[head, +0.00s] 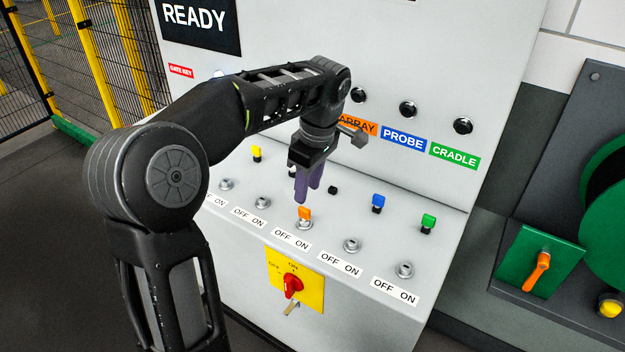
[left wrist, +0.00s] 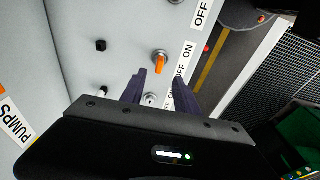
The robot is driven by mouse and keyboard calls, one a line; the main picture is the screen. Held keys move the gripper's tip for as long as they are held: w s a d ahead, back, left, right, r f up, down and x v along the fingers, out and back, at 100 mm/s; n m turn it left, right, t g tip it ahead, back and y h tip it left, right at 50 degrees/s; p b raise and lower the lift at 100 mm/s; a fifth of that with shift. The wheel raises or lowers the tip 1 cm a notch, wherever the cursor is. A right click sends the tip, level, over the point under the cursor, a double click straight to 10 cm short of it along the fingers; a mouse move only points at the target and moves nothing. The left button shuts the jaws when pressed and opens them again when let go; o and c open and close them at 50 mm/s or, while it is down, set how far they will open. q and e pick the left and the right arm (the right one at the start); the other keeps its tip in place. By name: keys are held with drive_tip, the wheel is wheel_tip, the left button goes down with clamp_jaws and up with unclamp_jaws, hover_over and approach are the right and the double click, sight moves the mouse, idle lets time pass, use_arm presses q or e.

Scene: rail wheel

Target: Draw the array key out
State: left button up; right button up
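The orange array key (head: 304,213) stands in its lock on the sloping ledge of the panel, above an OFF ON label. It also shows in the left wrist view (left wrist: 160,63), beyond my fingertips and roughly in line with the gap between them. My left gripper (head: 308,194) points down just above and behind the key in the head view, apart from it as far as I can tell. Its purple fingers are spread with nothing between them. The orange ARRAY label (head: 357,127) on the upright panel is partly hidden by my wrist. My right gripper is not in view.
Yellow (head: 256,153), blue (head: 378,202) and green (head: 428,222) keys stand on black posts behind the row of locks. One black post (head: 333,190) is bare. A red rotary switch on a yellow plate (head: 308,284) is on the front face below.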

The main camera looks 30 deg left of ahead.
sight(304, 208)
use_arm(q)
drive_tip(key=shift+a+f+p, duration=0.2)
drive_tip(key=shift+f, duration=1.1)
drive_tip(key=shift+a+f+p, duration=0.2)
drive_tip(key=shift+f+p, duration=0.05)
drive_tip(key=shift+f, duration=1.05)
drive_tip(key=shift+a+f+p, duration=0.2)
drive_tip(key=shift+f, duration=1.1)
drive_tip(key=shift+c, duration=0.3)
clamp_jaws()
